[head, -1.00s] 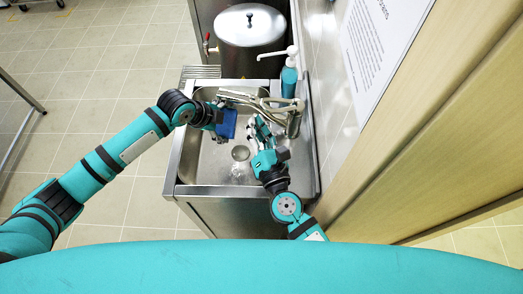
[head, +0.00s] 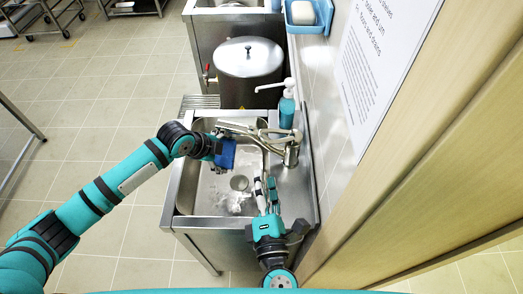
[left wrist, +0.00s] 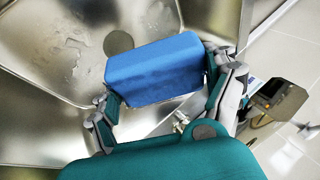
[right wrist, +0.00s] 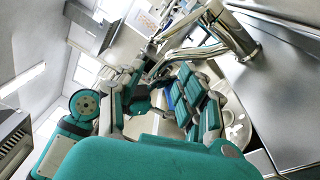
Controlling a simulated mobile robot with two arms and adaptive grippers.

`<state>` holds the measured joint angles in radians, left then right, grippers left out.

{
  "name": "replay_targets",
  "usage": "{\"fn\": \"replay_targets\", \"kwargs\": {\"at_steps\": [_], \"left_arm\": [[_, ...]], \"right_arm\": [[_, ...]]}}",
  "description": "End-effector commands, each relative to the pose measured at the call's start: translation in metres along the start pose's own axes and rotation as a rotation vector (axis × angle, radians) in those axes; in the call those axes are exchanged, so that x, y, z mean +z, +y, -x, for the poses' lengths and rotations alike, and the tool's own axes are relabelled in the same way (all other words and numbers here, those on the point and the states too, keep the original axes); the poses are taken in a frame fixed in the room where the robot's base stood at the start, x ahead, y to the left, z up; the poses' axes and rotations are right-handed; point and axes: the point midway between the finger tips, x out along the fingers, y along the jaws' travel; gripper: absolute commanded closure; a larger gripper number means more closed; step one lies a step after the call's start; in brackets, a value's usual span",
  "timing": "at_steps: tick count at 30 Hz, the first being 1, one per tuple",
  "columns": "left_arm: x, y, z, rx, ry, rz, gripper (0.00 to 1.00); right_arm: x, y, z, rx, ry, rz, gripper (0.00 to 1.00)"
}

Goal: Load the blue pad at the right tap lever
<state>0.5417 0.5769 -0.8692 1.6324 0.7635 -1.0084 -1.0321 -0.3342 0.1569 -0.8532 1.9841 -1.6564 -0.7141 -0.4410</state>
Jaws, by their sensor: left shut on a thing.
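The blue pad (head: 222,155) is in my left gripper (head: 220,147), over the left part of the sink basin. In the left wrist view the pad (left wrist: 155,70) lies level between both fingers of my gripper (left wrist: 165,92). The metal tap (head: 290,151) stands at the sink's right rim, its spout reaching left over the basin. Its right lever is hard to make out. My right gripper (head: 265,188) is near the basin's front right, short of the tap. In the right wrist view its fingers (right wrist: 165,95) are apart and empty, with the tap (right wrist: 232,38) beyond.
The sink (head: 205,222) has a drain (head: 239,182) with a whitish wet patch beside it. A soap dispenser bottle (head: 287,108) stands behind the tap. A large lidded pot (head: 248,75) is behind the sink. The wall (head: 335,120) closes off the right side.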

Motion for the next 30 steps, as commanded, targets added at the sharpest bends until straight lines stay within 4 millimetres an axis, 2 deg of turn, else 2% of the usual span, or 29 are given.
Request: {"fn": "replay_targets", "kwargs": {"at_steps": [1, 3, 6, 10, 14, 17, 24, 30], "left_arm": [[0.0, 0.0, 0.0, 0.0, 0.0, 0.0, 0.41], [0.0, 0.0, 0.0, 0.0, 0.0, 0.0, 0.41], [0.0, 0.0, 0.0, 0.0, 0.0, 0.0, 0.41], [0.0, 0.0, 0.0, 0.0, 0.0, 0.0, 0.41], [0.0, 0.0, 0.0, 0.0, 0.0, 0.0, 0.41], [0.0, 0.0, 0.0, 0.0, 0.0, 0.0, 0.41], [0.0, 0.0, 0.0, 0.0, 0.0, 0.0, 0.41], [0.0, 0.0, 0.0, 0.0, 0.0, 0.0, 0.41]], "right_arm": [[0.004, 0.012, -0.004, -0.039, -0.036, -0.176, 0.63], [0.008, 0.021, -0.008, -0.093, -0.075, -0.397, 0.63], [0.01, 0.031, -0.011, -0.157, -0.117, -0.656, 0.63], [0.01, 0.037, -0.013, -0.209, -0.145, -0.855, 0.63], [0.01, 0.037, -0.021, -0.223, -0.152, -0.913, 0.63], [0.011, 0.033, -0.035, -0.222, -0.153, -0.911, 0.63], [0.012, 0.022, -0.082, -0.22, -0.151, -0.908, 0.63], [0.013, 0.013, -0.113, -0.222, -0.151, -0.906, 0.63]]}}
